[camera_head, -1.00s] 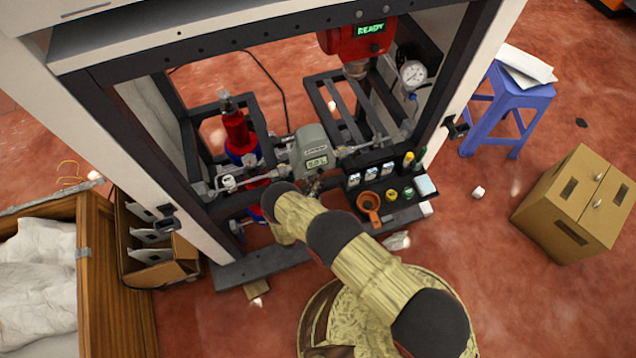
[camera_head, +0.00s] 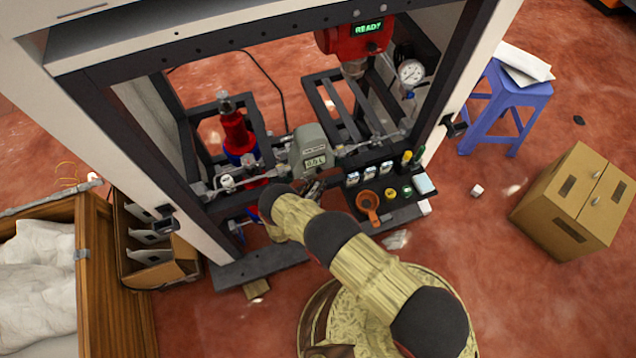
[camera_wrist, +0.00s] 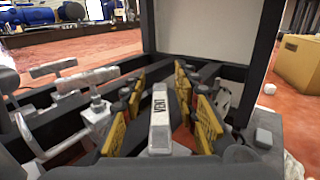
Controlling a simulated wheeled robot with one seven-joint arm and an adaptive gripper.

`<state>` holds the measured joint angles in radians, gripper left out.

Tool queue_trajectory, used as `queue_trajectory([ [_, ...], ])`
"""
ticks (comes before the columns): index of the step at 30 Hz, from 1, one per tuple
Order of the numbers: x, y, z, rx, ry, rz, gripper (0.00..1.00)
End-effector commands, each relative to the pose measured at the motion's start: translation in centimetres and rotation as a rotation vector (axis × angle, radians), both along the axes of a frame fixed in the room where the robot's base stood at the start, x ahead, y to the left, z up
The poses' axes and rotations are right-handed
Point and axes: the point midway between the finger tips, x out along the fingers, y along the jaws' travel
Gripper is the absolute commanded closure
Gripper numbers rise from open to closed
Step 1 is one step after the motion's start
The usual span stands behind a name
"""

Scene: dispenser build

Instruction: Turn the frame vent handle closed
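The vent handle (camera_wrist: 160,118), a pale grey lever marked VENT, stands in the middle of the wrist view. My gripper (camera_wrist: 160,98) is open, with its yellow-padded fingers on either side of the handle. A gap shows between the handle and the pads on both sides. In the head view my gripper (camera_head: 310,188) is low at the front of the dispenser frame (camera_head: 192,196), below the grey meter (camera_head: 311,150). My own arm partly covers it there, and I cannot make out the vent handle in that view.
Several other grey lever handles (camera_wrist: 95,77) stand to the left in the wrist view. A cardboard box (camera_head: 575,205) and purple stool (camera_head: 505,95) stand farther right.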

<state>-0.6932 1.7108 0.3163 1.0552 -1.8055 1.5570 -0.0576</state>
Motion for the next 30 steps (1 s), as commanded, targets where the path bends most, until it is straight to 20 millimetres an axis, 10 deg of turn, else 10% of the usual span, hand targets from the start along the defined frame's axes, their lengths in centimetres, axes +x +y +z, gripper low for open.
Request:
queue_trajectory([
  [11, 0.1, 0.1, 1.1, 0.001, -0.001, 0.000, 0.70],
  [30, 0.0, 0.0, 9.1, -0.001, 0.001, 0.000, 0.70],
])
